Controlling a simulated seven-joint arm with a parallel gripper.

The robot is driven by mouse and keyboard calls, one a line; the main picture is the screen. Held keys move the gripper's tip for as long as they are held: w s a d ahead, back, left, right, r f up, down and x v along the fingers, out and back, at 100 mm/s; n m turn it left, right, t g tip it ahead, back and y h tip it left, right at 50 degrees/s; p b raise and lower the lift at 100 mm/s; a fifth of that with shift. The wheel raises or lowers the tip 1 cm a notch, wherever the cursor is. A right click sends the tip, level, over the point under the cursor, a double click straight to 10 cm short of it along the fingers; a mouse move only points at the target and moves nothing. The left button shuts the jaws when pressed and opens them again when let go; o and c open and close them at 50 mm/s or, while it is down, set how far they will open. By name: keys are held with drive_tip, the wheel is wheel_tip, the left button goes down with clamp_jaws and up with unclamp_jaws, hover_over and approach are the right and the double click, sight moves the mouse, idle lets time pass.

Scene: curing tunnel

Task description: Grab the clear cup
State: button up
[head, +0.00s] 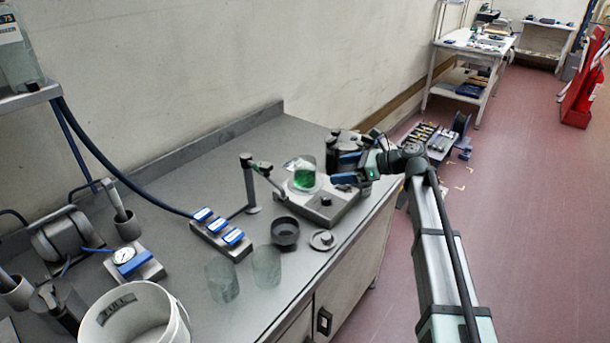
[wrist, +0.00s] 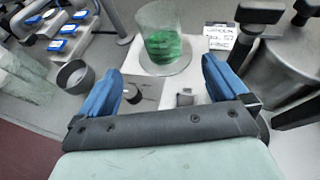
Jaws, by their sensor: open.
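A clear cup with green contents (head: 304,178) stands upright on a round plate on a grey bench device (head: 335,207). The cup also shows at the top middle of the wrist view (wrist: 163,38). My gripper (head: 347,177) is just right of the cup in the head view. In the wrist view my gripper (wrist: 160,75) has its two blue fingers spread, with the cup beyond their tips and nothing between them. Two empty-looking clear cups, one on the left (head: 222,281) and one on the right (head: 266,267), stand near the bench's front edge.
A dark grey bowl (head: 285,232) and a small round lid (head: 323,240) lie before the device. A post (head: 249,185) and a blue-switched strip (head: 222,237) stand left. A white bucket (head: 135,315) is front left.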

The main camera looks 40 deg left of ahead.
sight(314, 174)
drive_tip(key=x, duration=0.9)
drive_tip(key=shift+s+d, duration=0.1)
drive_tip(key=shift+w+f+x, duration=0.15)
drive_tip(key=shift+x, duration=0.7)
drive_tip(key=shift+w+f+x, duration=0.1)
drive_tip(key=shift+x, duration=0.75)
drive_tip(key=shift+w+f+x, duration=0.15)
drive_tip(key=shift+x, duration=0.7)
drive_tip(key=shift+d, duration=0.1)
drive_tip(key=c, duration=1.1)
drive_tip(key=shift+r, duration=0.2)
